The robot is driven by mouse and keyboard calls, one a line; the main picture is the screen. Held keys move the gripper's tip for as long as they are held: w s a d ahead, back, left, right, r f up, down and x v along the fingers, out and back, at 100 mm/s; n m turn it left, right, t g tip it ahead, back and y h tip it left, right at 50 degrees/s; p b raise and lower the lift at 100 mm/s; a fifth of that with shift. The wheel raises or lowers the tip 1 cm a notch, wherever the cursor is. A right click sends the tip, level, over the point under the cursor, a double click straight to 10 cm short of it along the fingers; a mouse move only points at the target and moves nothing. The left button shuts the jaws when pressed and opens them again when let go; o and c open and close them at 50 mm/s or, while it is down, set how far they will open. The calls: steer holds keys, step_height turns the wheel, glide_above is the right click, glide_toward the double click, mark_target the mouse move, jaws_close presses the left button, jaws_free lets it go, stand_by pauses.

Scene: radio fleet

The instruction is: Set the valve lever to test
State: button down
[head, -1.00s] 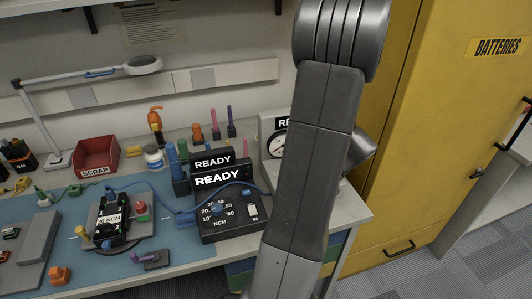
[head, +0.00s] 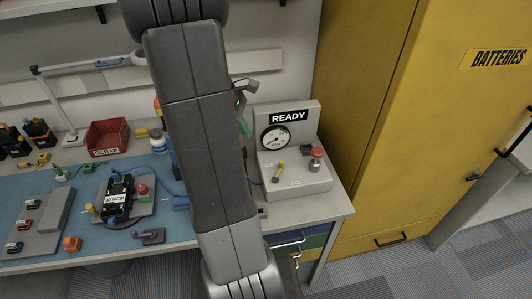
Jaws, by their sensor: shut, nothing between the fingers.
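The box's back panel carries a round dial gauge (head: 276,138) and a sign reading READY (head: 288,117). My arm crosses the picture left of the box, apart from the lever in the picture.
A red mushroom button (head: 316,154) stands on the box, right of the lever. A yellow batteries cabinet (head: 385,120) rises close on the right. A black 30 NCM device (head: 118,198) and a red scrap bin (head: 107,138) are on the bench at left.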

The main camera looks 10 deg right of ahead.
steer(key=shift+f, duration=0.1)
glide_toward(278, 171)
step_height(278, 171, down, 5)
steer(key=w+a, duration=0.2)
steer(key=w, duration=0.1)
steer(key=shift+s+d+f+p, duration=0.1)
steer(key=shift+s+d+p, duration=0.2)
steer(key=shift+d, duration=0.35)
steer(key=shift+s+d+p, duration=0.25)
steer(key=shift+s+d, duration=0.05)
steer(key=shift+d, duration=0.35)
steer(key=shift+s+d+f+p, duration=0.1)
steer(key=shift+s+d+p, duration=0.25)
steer(key=shift+d, duration=0.35)
